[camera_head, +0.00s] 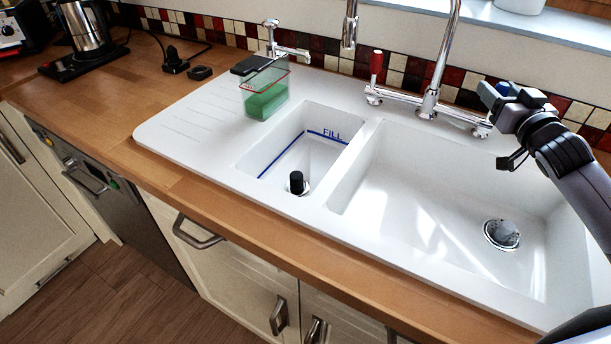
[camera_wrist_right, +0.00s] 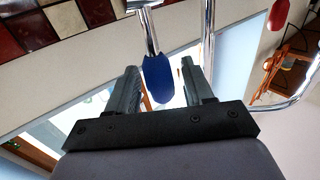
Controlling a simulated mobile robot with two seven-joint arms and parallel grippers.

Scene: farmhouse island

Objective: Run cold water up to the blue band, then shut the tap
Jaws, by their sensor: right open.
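The small left basin (camera_head: 262,150) has a blue band and the word FILL on its inner walls. A black plug (camera_head: 297,183) stands upright in its floor; I see no water there. The chrome tap's spout (camera_head: 349,32) hangs above the sink, with no stream visible. Its blue handle (camera_head: 489,95) is at the tap's right end, and its red handle (camera_head: 376,64) at the left end. My right gripper (camera_head: 507,92) is at the blue handle. In the right wrist view the blue handle (camera_wrist_right: 158,78) shows between the open fingers of my right gripper (camera_wrist_right: 162,82). My left gripper is out of view.
The large right basin (camera_head: 400,190) looks empty around its drain (camera_head: 502,234). A clear green container (camera_head: 264,92) stands on the drainboard beside a small second tap (camera_head: 285,50). A kettle (camera_head: 86,28) is far left. The front wooden counter edge is clear.

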